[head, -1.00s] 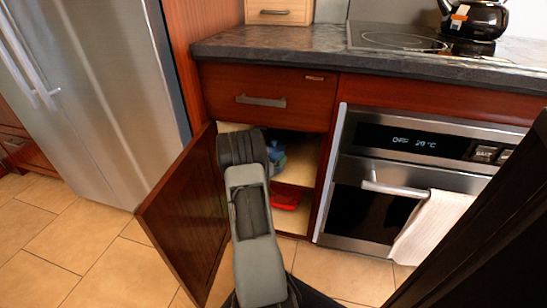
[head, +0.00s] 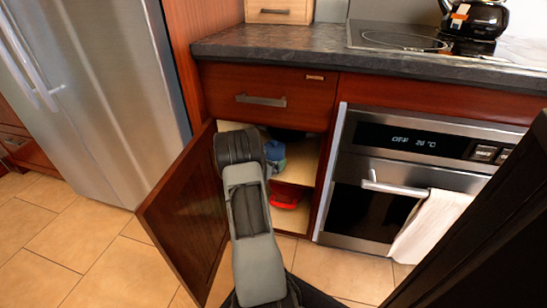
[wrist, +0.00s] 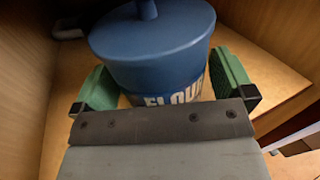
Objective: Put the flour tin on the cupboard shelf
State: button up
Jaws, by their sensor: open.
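The blue flour tin (wrist: 150,45), with a knobbed lid and a label reading "FLOU", stands upright on the wooden cupboard shelf (wrist: 285,88) in the wrist view. My gripper (wrist: 165,88) is open, with one green finger on each side of the tin; I cannot tell if they touch it. In the head view, a blue part of the tin (head: 275,152) shows inside the open cupboard, beside my arm. My arm hides the gripper there.
The cupboard door (head: 187,215) stands open at the left. A red object (head: 286,196) lies on the lower level. The oven (head: 375,215) with a hanging towel (head: 430,228) is at the right. A closed drawer (head: 265,97) is above.

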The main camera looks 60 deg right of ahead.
jog(key=a+p, duration=0.2)
jog(key=a, duration=0.8)
jog(key=shift+w+a, duration=0.3)
jog(key=shift+w, duration=0.15)
